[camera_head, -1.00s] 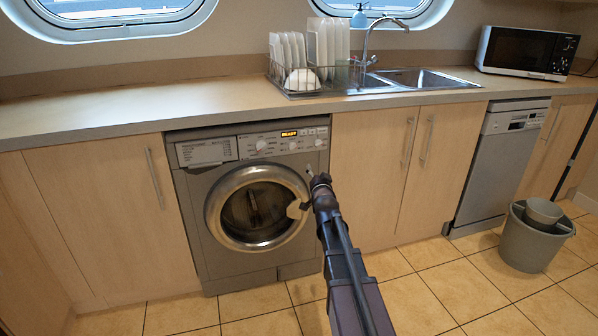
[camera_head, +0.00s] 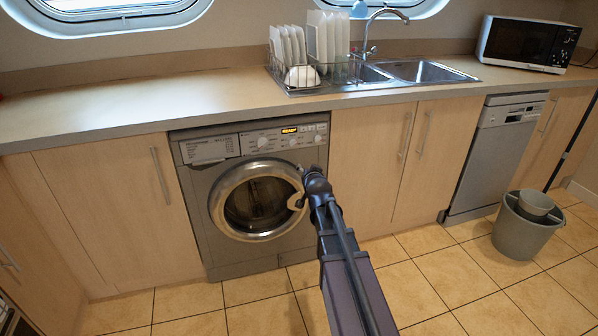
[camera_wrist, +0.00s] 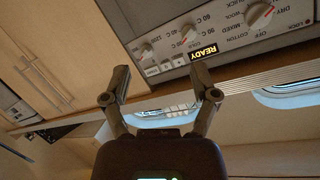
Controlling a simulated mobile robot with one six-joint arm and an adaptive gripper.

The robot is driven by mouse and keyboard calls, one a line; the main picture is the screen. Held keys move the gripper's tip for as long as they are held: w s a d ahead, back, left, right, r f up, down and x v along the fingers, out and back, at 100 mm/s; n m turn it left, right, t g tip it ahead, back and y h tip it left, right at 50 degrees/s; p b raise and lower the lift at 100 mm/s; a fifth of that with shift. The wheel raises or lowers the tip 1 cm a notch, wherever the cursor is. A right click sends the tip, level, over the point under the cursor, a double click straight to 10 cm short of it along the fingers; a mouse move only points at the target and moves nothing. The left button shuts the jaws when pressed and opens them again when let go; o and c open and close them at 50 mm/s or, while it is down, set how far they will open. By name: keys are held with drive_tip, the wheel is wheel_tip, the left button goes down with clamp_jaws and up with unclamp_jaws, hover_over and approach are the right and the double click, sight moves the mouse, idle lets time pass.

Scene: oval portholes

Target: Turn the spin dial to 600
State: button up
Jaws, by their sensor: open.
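The grey washing machine (camera_head: 262,200) has a control panel with several white dials and a lit READY display (camera_head: 290,130). The display also shows, upside down, in the wrist view (camera_wrist: 203,58). The small dial at the panel's right end (camera_head: 318,139), likely the spin dial, appears as the leftmost dial in the wrist view (camera_wrist: 145,51); its numbers and pointer are too small to read. The temperature dial (camera_wrist: 188,34) and programme dial (camera_wrist: 261,14) are beside it. My gripper (camera_wrist: 161,76) is open and empty, facing the panel, apparently apart from the dials.
The round door (camera_head: 256,200) and its handle are close to my wrist, left of it. The counter edge (camera_head: 230,119) overhangs the panel. Cupboards flank the machine. A grey bucket (camera_head: 520,235) stands on the tiles at right; the floor in front is mostly clear.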

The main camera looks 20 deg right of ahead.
drive_tip(key=s+a+r+n+g+y+p, duration=0.1)
drive_tip(key=s+a+r+g+p, duration=0.3)
drive_tip(key=s+p, duration=0.4)
drive_tip(key=a+n+g+p, duration=0.1)
drive_tip(key=p, duration=0.2)
drive_tip(key=shift+s+a+n+g+p, duration=0.25)
drive_tip(key=shift+a+n+g+p, duration=0.05)
drive_tip(key=shift+a+n, duration=0.1)
drive_tip(key=shift+s, duration=0.1)
idle(0.6)
drive_tip(key=s+a+f+n+g, duration=0.1)
drive_tip(key=s+a+f+g, duration=0.15)
drive_tip(key=s, duration=0.45)
drive_tip(key=s+a+f+n+g+y, duration=0.1)
drive_tip(key=s+a+n+g, duration=0.1)
drive_tip(key=s+g, duration=0.3)
drive_tip(key=s+a+f+n+g, duration=0.1)
drive_tip(key=s+a+g, duration=0.1)
drive_tip(key=s, duration=0.6)
wheel_tip(320, 180, up, 18)
drive_tip(key=p, duration=1.9)
drive_tip(key=shift+w, duration=0.15)
